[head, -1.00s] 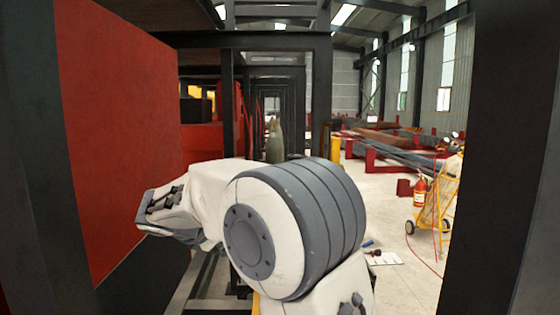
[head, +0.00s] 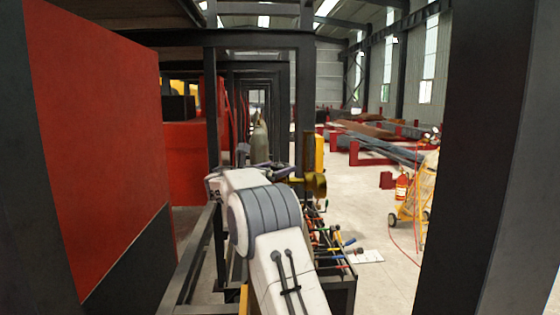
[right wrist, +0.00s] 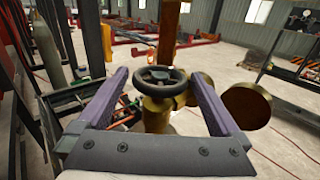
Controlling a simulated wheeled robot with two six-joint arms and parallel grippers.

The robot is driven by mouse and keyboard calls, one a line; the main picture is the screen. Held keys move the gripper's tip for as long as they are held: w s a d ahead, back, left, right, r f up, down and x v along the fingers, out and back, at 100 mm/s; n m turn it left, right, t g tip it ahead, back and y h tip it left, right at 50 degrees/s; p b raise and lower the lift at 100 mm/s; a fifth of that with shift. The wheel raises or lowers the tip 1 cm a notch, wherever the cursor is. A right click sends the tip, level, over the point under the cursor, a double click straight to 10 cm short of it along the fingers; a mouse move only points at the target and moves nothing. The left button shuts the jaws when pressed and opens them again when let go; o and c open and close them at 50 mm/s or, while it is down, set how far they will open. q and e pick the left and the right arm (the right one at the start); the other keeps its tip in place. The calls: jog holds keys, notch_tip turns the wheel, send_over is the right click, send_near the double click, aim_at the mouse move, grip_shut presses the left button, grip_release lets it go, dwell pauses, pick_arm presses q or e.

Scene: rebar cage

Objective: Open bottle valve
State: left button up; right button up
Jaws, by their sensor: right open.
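The valve's round black handwheel (right wrist: 161,80) sits on a brass body (right wrist: 157,116) in the right wrist view, with round brass parts at its right. The brass of the valve also shows in the head view (head: 316,185). My right gripper (head: 277,172) is open and beside the valve in the head view. In the right wrist view its two purple-grey fingers (right wrist: 160,76) stand on either side of the handwheel, with visible gaps; they do not grip it. What lies below the brass body is hidden. My left gripper is not in view.
Dark steel frame posts (head: 305,90) stand close around my arm. A red panel (head: 95,130) is at the left. A rack of tools (head: 335,245) lies below the valve. A yellow cart (head: 417,205) with a red extinguisher (head: 401,187) stands right, on open floor.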

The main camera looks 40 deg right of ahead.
jog(key=shift+w+d, duration=0.25)
jog(key=shift+d, duration=0.45)
jog(key=c, duration=1.2)
jog(key=shift+o, duration=0.2)
jog(key=shift+f+t+b, duration=0.1)
jog(key=shift+t+b, duration=0.2)
jog(key=shift+b, duration=0.05)
jog(key=n+t+y+b, duration=0.3)
jog(key=n+t+b, duration=0.1)
jog(key=b, duration=0.2)
jog(key=n+t+y+b, duration=0.3)
jog(key=t+b, duration=0.2)
jog(key=b, duration=0.2)
jog(key=shift+s+d+n+t+y, duration=0.15)
jog(key=shift+n+t+y, duration=0.15)
jog(key=shift+n+y, duration=0.1)
jog(key=n+t+y+b, duration=0.1)
jog(key=n+y+b, duration=0.1)
jog(key=y, duration=0.1)
jog(key=shift+t, duration=0.3)
jog(key=shift+r+n+t+y, duration=0.25)
jog(key=shift+n+t+y, duration=0.25)
jog(key=shift+n+y, duration=0.9)
jog(key=shift+a+y, duration=0.2)
jog(key=shift+y, duration=0.3)
